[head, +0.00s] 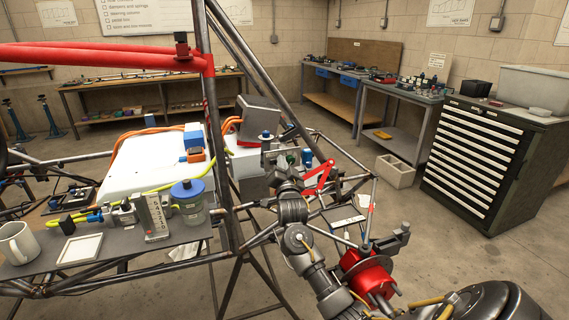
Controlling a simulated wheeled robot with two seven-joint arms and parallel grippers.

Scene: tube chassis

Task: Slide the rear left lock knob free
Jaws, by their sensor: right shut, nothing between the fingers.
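My right gripper (281,170) is reached out over the rear of the tube chassis (226,150), just right of a grey upright tube. It is shut and empty, small in view and partly lost among metal parts. Close by are a blue knob-like part (307,157), a darker green one (292,160) and a blue-topped part (265,135) beside a grey box. I cannot tell which of these is the rear left lock knob, nor whether the fingers touch any. My left gripper is not in view.
A red bracket (320,178) and a red hub part (368,272) sit right of my wrist. A grey shelf (195,236) at the left holds a mug (17,243) and a blue-lidded jar (188,203). Frame tubes cross around my arm. Floor is open before the drawer cabinet (490,165).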

